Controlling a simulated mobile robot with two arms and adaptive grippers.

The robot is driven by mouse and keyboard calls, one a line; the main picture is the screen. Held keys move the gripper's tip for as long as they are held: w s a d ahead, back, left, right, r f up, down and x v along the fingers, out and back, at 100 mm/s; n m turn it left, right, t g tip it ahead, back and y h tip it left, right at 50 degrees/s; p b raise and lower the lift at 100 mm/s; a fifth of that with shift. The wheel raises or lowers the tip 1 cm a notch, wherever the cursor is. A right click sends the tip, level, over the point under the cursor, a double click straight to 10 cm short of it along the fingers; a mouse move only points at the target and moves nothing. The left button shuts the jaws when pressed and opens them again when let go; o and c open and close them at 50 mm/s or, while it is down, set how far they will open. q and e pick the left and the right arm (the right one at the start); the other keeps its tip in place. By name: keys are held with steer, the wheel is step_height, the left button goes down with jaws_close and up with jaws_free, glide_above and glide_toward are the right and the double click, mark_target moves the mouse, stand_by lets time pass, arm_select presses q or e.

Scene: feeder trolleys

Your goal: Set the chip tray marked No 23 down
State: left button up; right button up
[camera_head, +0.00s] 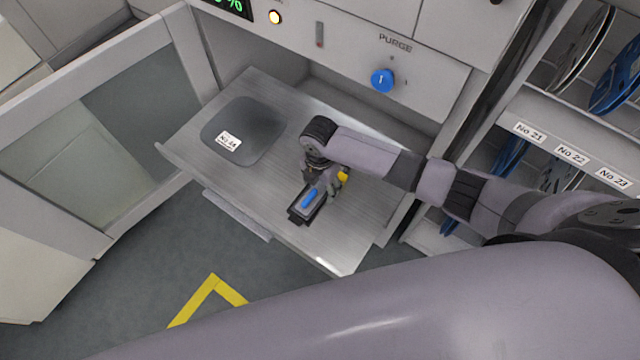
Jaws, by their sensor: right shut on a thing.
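A small dark tray-like piece with a blue bar on top (303,213) is in my right gripper (317,190), over the front right part of a metal shelf (240,190). I read no number on it, so I cannot tell whether it is the No 23 chip tray. My right gripper points down and is shut on it. I cannot tell whether the piece touches the shelf. A dark grey rounded mat (262,118) with a white label (229,142), perhaps No 24, lies on the shelf's left part. My left gripper is not in view.
A machine front with a blue PURGE knob (382,80) rises behind the shelf. At right a rack (520,108) labelled No 21, No 22 and No 23 holds reels. A glazed panel (140,100) stands at left. Yellow tape (211,285) marks the floor.

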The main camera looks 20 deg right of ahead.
steer(key=shift+f, duration=0.15)
steer(key=o, duration=1.3)
steer(key=shift+r, duration=0.5)
step_height(320, 180, up, 11)
steer(key=shift+r+p, duration=0.2)
steer(key=shift+p, duration=0.25)
